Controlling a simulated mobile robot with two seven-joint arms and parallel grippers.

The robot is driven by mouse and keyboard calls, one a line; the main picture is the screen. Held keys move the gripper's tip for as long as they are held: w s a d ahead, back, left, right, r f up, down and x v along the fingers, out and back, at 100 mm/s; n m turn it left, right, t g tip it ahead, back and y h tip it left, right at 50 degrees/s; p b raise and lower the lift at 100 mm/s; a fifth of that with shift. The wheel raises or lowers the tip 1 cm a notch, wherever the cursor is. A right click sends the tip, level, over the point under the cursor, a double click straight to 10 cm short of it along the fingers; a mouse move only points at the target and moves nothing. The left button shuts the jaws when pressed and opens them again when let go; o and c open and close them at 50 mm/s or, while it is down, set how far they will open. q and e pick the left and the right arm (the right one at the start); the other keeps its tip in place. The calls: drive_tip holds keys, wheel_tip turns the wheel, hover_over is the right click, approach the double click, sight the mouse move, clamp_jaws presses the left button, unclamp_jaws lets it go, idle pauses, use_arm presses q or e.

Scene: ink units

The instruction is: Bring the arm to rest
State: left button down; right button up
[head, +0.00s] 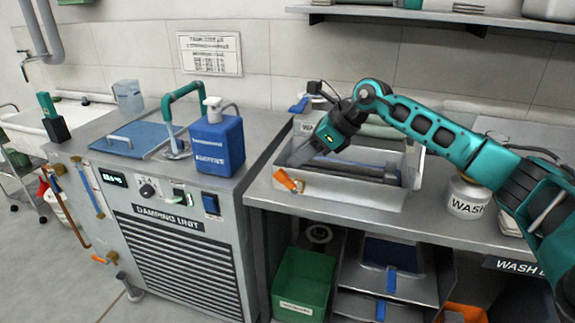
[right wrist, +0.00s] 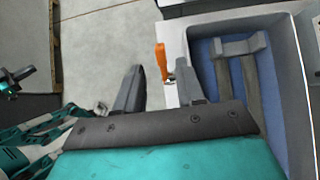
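My right arm comes in from the right in the head view. Its gripper (head: 297,160) points down and left over the left end of a grey-walled tray (head: 350,194) on the steel counter. In the right wrist view the two fingers (right wrist: 160,68) stand apart with nothing between them. An orange-handled piece (head: 288,180) is at the tray's front left corner; it also shows just beyond the fingertips in the right wrist view (right wrist: 161,62). My left gripper is outside the head view. A dark part at the left edge of the right wrist view may be it, but is too small to read.
The damping unit (head: 180,255) stands left of the counter, with a blue pump bottle (head: 217,145) and a teal tap on top. A white wash jar (head: 468,198) is beside my right forearm. A shelf (head: 440,17) hangs above. A green bin (head: 303,284) is below the counter.

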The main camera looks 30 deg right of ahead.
drive_tip(key=shift+v, duration=1)
drive_tip(key=s+a+f+m+t+y, duration=0.25)
drive_tip(key=a+m+y, duration=0.3)
drive_tip(key=a, duration=0.45)
drive_tip(key=s+a+f+m+t+y, duration=0.2)
drive_tip(key=a+f+m+y, duration=0.3)
drive_tip(key=a, duration=0.6)
drive_tip(key=s+d+f+m+h, duration=0.1)
drive_tip(key=s+f+m+h, duration=0.6)
drive_tip(key=m, duration=0.8)
drive_tip(key=s+f+m+h+p, duration=0.1)
drive_tip(key=s+f+m+h, duration=0.6)
drive_tip(key=s+f+m, duration=0.4)
wheel_tip(320, 180, down, 3)
drive_tip(key=m, duration=0.5)
drive_tip(key=shift+s+d, duration=0.35)
drive_tip(key=shift+d, duration=0.05)
